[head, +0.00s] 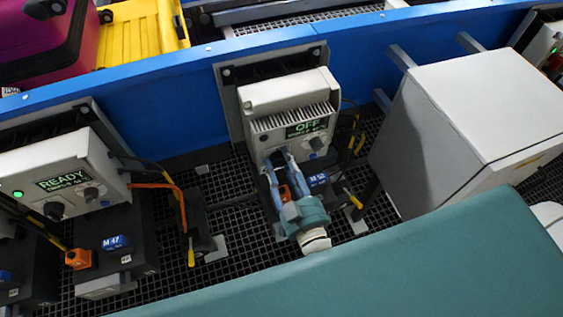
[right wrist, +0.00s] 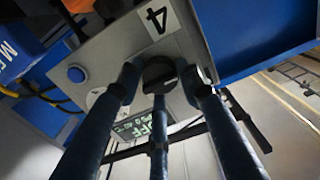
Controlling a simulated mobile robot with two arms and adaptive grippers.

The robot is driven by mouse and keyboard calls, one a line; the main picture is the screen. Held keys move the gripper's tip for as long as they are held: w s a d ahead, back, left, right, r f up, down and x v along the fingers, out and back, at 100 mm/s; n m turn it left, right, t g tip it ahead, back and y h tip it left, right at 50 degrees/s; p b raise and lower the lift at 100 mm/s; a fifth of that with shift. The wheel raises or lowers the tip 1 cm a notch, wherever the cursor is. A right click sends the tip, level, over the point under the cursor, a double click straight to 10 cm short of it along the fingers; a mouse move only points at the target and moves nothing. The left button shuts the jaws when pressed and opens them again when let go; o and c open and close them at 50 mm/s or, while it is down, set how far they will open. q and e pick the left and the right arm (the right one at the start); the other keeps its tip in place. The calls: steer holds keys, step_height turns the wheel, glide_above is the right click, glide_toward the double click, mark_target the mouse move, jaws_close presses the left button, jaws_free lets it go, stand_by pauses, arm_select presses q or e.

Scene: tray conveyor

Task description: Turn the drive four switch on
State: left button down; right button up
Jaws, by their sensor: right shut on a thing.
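The drive box (head: 290,97) is light grey, and its green display (head: 307,127) reads OFF. In the right wrist view a white label with the number 4 (right wrist: 157,18) is on the same box. Its switch is a black rotary knob (right wrist: 158,70). My right gripper (head: 279,160) is at the lower front of the box. In the right wrist view, my right gripper's (right wrist: 158,80) dark blue fingers are closed around the knob, partly covering it and the display. My left gripper is not in view.
Another drive box (head: 55,165) at the left reads READY with a green light. A blue button (right wrist: 76,74) is beside the knob. A large grey cabinet (head: 490,105) stands at the right. A blue rail (head: 170,90) runs behind the boxes. Cables hang beside both drives.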

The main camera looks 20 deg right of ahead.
steer(key=shift+w+r+m, duration=0.1)
steer(key=shift+r+m, duration=0.2)
steer(key=m+p, duration=0.1)
steer(key=m, duration=0.1)
steer(key=shift+r+m, duration=0.1)
steer(key=shift+m, duration=0.3)
steer(key=m+p, duration=0.1)
steer(key=m, duration=0.3)
steer(key=shift+d+m, duration=0.15)
steer(key=shift+m, duration=0.15)
steer(key=m, duration=0.4)
steer(key=shift+w, duration=0.1)
steer(key=m, duration=0.3)
steer(key=m+b, duration=0.1)
steer(key=m, duration=0.2)
steer(key=shift+d+f, duration=0.15)
steer(key=shift+f, duration=0.05)
steer(key=o, duration=1.1)
steer(key=shift+d, duration=0.1)
steer(key=shift+f, duration=0.2)
